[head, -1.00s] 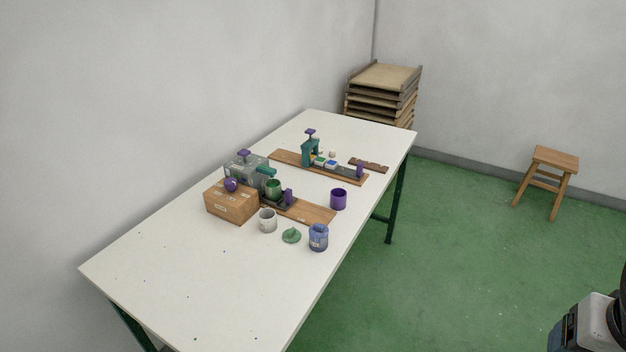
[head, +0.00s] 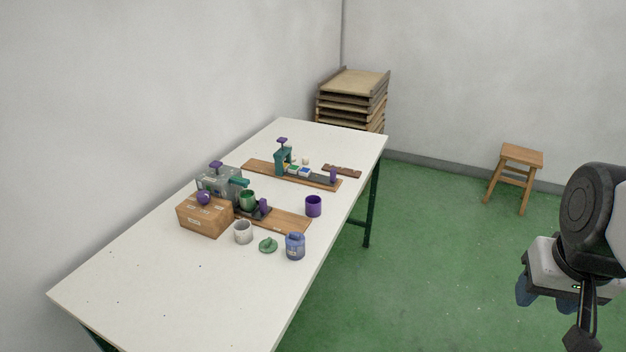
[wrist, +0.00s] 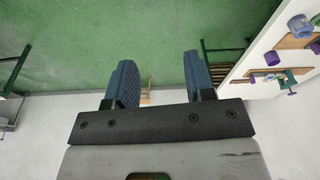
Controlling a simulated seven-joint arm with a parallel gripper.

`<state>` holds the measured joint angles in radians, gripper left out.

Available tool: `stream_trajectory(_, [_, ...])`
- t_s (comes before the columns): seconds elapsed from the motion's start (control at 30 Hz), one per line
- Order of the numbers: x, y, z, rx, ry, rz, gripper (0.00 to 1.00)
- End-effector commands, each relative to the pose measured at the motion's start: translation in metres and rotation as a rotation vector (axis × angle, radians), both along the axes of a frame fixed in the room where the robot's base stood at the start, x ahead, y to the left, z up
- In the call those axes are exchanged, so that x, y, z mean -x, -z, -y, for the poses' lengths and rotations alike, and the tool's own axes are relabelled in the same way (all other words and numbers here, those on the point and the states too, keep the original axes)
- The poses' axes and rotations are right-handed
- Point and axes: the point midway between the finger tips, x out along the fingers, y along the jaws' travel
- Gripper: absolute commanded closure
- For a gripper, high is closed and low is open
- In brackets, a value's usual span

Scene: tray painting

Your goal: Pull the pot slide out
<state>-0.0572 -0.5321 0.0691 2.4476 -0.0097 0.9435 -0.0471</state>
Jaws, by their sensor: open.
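The pot slide (head: 263,212) is a dark plate on a wooden board on the white table. The slide's far end is hidden by the machine and a wooden box. My gripper (head: 545,296) is off the table to the right, over the green floor, with its blue fingers apart. The fingers also show in the wrist view (wrist: 158,65), spread and empty.
A wooden box (head: 205,217) with a purple knob stands in front of the machine. A white cup (head: 243,232), green lid (head: 268,245), blue jar (head: 295,247) and purple cup (head: 313,206) stand nearby. A teal press (head: 283,161) has its own slide behind. The near table is clear.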

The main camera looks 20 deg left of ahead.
Motion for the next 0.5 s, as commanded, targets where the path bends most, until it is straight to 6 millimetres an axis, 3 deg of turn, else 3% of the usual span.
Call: stream_trajectory(0.5, [-0.110, -0.021, -0.069, 0.028, -0.257, -0.038, 0.51])
